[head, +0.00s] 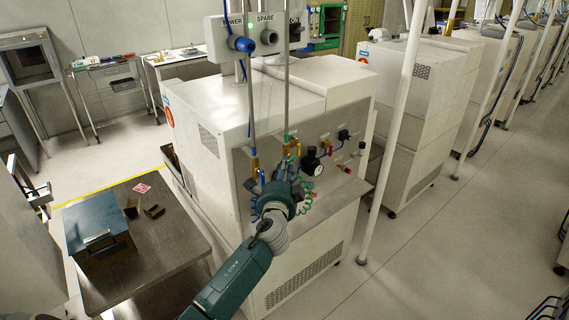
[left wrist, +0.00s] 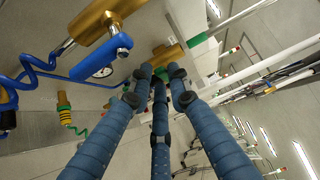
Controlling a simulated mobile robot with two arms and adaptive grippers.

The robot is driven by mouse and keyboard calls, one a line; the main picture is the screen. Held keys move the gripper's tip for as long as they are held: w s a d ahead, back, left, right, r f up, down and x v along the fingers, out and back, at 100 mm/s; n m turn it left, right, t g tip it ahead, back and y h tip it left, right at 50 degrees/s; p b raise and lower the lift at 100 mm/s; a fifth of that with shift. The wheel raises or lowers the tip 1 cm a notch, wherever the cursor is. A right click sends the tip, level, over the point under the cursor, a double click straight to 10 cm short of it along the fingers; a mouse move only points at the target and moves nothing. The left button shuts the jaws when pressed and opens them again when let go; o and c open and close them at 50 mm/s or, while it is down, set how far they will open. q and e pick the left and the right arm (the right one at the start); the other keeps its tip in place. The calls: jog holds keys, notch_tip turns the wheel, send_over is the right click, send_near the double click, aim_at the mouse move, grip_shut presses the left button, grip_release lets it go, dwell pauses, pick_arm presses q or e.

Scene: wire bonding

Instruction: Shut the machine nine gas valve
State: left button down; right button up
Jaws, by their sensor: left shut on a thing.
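The machine is a cream cabinet (head: 318,92) with a front panel of valves, gauges and fittings. A brass valve (head: 290,150) sits below a vertical pipe on this panel. My left gripper (head: 284,178) is right below it, in front of the panel. In the left wrist view its three blue fingers (left wrist: 160,84) close together at a brass valve body (left wrist: 168,52) with a green part beside it. The fingers hide the part they are shut on, seemingly this valve's handle. Another brass valve (left wrist: 104,22) with a blue handle (left wrist: 100,58) is at upper left. My right gripper is out of view.
A pressure gauge (head: 311,167) and red-marked fittings (head: 328,148) are close to the right of my left gripper. Blue and green coiled hoses hang nearby. A dark table (head: 150,262) with a blue box (head: 97,228) stands at left. A white post (head: 393,140) rises at right.

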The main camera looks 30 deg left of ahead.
pick_arm(q)
jog(key=shift+w+a+r, duration=0.1)
jog(key=shift+a+r, duration=0.1)
jog(key=shift+r, duration=0.45)
jog(key=c, duration=1.8)
grip_release()
jog(key=shift+f, duration=0.3)
jog(key=shift+d, duration=0.1)
jog(key=v, duration=1.2)
